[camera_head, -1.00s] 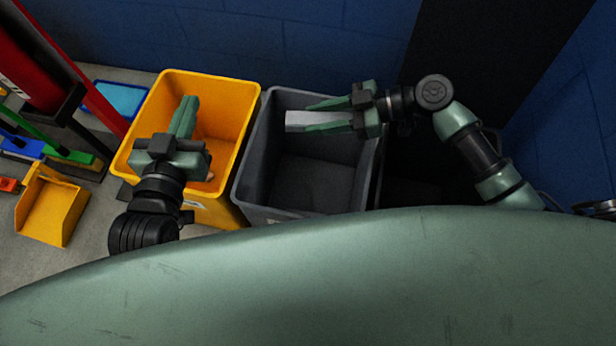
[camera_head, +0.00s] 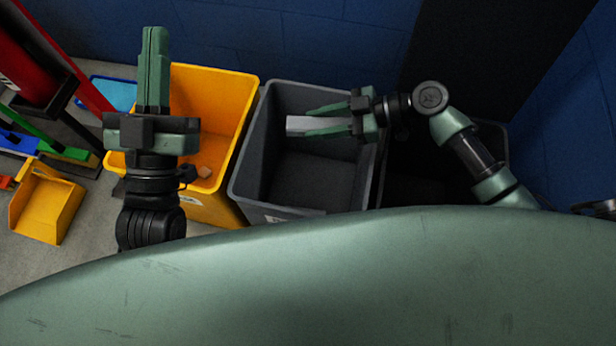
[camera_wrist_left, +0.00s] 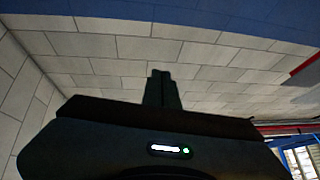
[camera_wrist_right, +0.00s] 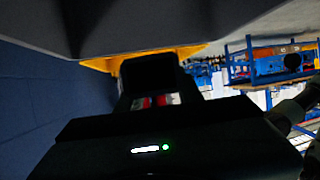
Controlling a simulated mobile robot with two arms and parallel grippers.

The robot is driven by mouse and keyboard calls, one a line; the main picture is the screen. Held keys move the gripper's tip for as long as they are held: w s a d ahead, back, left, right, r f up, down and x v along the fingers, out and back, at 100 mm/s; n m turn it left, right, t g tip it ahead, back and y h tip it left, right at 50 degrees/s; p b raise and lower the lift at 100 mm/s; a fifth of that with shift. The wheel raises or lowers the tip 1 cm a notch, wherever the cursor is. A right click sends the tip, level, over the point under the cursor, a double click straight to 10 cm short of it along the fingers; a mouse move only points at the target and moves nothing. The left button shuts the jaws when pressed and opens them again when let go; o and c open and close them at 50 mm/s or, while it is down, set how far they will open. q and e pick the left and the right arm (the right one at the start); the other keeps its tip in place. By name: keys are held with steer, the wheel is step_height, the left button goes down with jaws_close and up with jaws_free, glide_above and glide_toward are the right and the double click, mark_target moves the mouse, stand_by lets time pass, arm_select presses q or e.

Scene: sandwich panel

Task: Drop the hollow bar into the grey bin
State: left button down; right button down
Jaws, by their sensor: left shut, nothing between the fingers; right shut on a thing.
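The hollow bar (camera_head: 304,124) is a light grey piece held between the fingers of my right gripper (camera_head: 322,120). It lies level, over the opening of the grey bin (camera_head: 240,166), near the bin's back part. In the right wrist view the fingers (camera_wrist_right: 150,85) show dark, and the bar cannot be made out clearly. My left gripper (camera_head: 154,65) is shut and empty, raised over the left side of the yellow bin with its fingers toward the back wall. Its shut fingers also show in the left wrist view (camera_wrist_left: 161,90).
The yellow bin (camera_head: 228,95) stands left of the grey bin and has small pieces inside. A dark bin (camera_head: 440,180) is at the right. A yellow scoop-shaped tray (camera_head: 46,205) and a blue tray (camera_head: 112,92) are on the floor at the left. A blue wall closes the back.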

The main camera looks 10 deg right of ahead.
mark_target(335, 124)
arm_select(q)
steer(key=shift+s+a+r+t, duration=0.1)
steer(key=shift+s+r+t, duration=0.85)
steer(key=shift+r, duration=0.25)
arm_select(e)
steer(key=shift+f, duration=0.5)
steer(key=c, duration=0.8)
jaws_free()
steer(key=shift+c, duration=0.2)
steer(key=shift+d, duration=0.1)
steer(key=shift+s+d, duration=0.1)
steer(key=shift+d, duration=0.15)
steer(key=v, duration=0.6)
steer(key=shift+d+r+p, duration=0.2)
steer(key=shift+p, duration=0.2)
arm_select(q)
steer(key=w+f+g, duration=0.2)
steer(key=f, duration=0.1)
steer(key=w+f+g, duration=0.1)
steer(key=shift+f+g, duration=0.25)
steer(key=shift+f, duration=0.05)
arm_select(e)
steer(key=shift+s+d+r, duration=0.1)
steer(key=shift+d, duration=0.2)
